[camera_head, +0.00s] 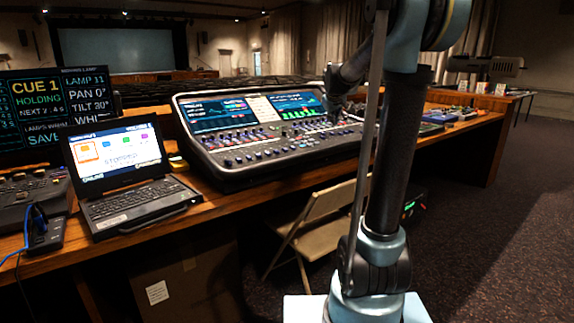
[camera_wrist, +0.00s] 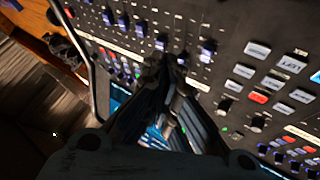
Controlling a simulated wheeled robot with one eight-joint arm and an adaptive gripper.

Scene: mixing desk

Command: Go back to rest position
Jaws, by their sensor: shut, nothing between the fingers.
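My gripper (camera_head: 334,108) is in front of the right part of the mixing desk (camera_head: 232,167) in the head view. In the wrist view my gripper (camera_wrist: 172,72) is shut with nothing between its fingers. Its tips are over the faders and knobs of the mixing desk (camera_wrist: 205,22); I cannot tell whether they touch the panel. My arm stands upright at the right of the head view, and its upper part runs out of the top of the picture.
A laptop (camera_head: 125,172) and a cue monitor (camera_head: 58,103) stand on the wooden desk (camera_head: 222,208) at the left. A folding chair (camera_head: 312,219) is in front of the desk, behind my arm. Carpet (camera_head: 510,190) at the right is clear.

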